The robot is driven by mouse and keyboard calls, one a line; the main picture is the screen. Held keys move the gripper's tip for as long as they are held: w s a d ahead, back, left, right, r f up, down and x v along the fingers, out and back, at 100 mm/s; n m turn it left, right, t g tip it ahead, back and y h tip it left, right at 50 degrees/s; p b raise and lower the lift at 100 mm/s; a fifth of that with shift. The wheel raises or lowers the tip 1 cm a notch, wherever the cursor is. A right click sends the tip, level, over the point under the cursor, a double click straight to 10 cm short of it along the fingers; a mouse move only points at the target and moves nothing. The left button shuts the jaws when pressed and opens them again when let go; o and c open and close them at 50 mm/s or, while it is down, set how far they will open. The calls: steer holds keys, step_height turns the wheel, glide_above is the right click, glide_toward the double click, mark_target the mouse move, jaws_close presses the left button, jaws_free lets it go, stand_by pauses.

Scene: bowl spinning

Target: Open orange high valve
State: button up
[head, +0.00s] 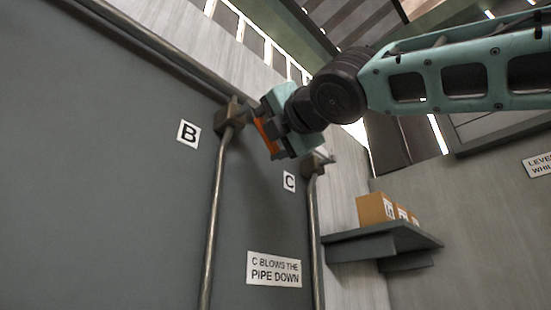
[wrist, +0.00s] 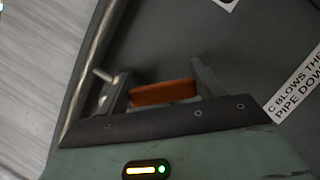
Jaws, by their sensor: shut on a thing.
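The orange valve handle (head: 266,136) shows in the head view beside the metal valve body (head: 230,117) at the top of the pipe by label B. My gripper (head: 274,138) is at this handle and partly hides it. In the wrist view the orange handle (wrist: 162,92) lies between the two fingers of my gripper (wrist: 160,91), which are shut on it. How far the handle is turned cannot be told.
A second valve body (head: 314,163) tops the pipe by label C (head: 289,181). A sign (head: 274,269) reads "C BLOWS THE PIPE DOWN". A shelf (head: 383,243) with several orange boxes (head: 376,208) stands at the right. A long pipe (head: 160,43) runs along the panel's upper edge.

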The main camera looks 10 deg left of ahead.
steer(key=m, duration=0.1)
steer(key=f+m+h, duration=0.1)
steer(key=m, duration=0.1)
steer(key=s+a+m, duration=0.1)
steer(key=shift+f+h, duration=0.2)
steer(key=shift+h, duration=0.2)
steer(key=shift+s+a+f+m+g+h+p, duration=0.15)
steer(key=shift+s+a+m+g+h+p, duration=0.15)
steer(key=shift+m, duration=0.55)
steer(key=shift+s+a+f+m+g+h+p, duration=0.2)
steer(key=shift+s+m, duration=0.2)
steer(key=shift+m, duration=0.5)
steer(key=shift+s+a+f+m+g+h+p, duration=0.15)
steer(key=shift+s+a+m+g+h+p, duration=0.15)
steer(key=shift+m, duration=0.55)
steer(key=shift+s, duration=0.1)
steer(key=o, duration=1.4)
steer(key=shift+s+d, duration=0.1)
steer(key=b+v, duration=0.5)
steer(key=v, duration=1.2)
steer(key=shift+d+f, duration=0.15)
